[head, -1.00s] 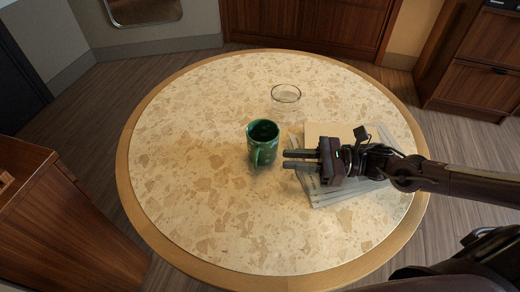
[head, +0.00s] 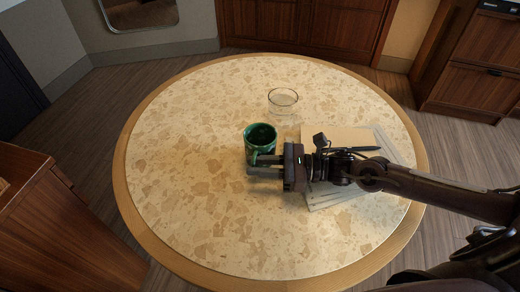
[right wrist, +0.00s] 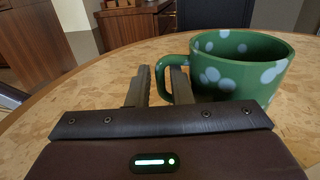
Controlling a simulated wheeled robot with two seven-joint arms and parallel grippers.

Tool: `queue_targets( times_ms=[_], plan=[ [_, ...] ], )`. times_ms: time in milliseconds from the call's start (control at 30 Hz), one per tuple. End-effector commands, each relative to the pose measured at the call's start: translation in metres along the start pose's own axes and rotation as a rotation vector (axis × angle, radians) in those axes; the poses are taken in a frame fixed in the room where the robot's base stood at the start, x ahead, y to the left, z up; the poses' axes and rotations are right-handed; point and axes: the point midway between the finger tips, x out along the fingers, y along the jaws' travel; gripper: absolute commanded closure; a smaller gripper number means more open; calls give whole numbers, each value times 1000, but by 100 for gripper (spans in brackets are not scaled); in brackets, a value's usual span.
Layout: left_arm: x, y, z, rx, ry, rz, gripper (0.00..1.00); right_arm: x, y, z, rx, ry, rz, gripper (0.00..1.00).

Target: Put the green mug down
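The green mug (head: 260,135) stands upright on the round table, near its middle. In the right wrist view the mug (right wrist: 245,68) shows pale spots, and its handle points toward my gripper. My right gripper (head: 250,166) is at the near side of the mug, level with its handle. In the right wrist view its two fingers (right wrist: 160,82) are apart, with the handle's outer bar between them and one finger at the handle's loop. I cannot tell whether either finger touches the handle. My left gripper is not in view.
The round table (head: 190,215) has a wooden rim and much free room left and front. A clear glass bowl (head: 283,101) stands behind the mug. Papers with a tan folder (head: 340,136) and a dark pen (head: 364,149) lie to the right, partly under my arm.

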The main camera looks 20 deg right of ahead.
Motion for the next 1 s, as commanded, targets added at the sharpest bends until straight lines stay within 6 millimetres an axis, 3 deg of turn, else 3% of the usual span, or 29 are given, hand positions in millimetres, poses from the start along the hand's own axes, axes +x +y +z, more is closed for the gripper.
queue_targets(
  times_ms=[167,667,867,1000],
  plan=[
    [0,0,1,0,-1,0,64,0,0,0,0,0,0,100],
    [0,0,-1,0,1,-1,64,0,0,3,-3,-2,0,100],
    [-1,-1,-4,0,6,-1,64,0,0,21,-5,-1,0,100],
    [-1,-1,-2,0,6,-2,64,-1,0,48,-8,-1,1,100]
  ],
)
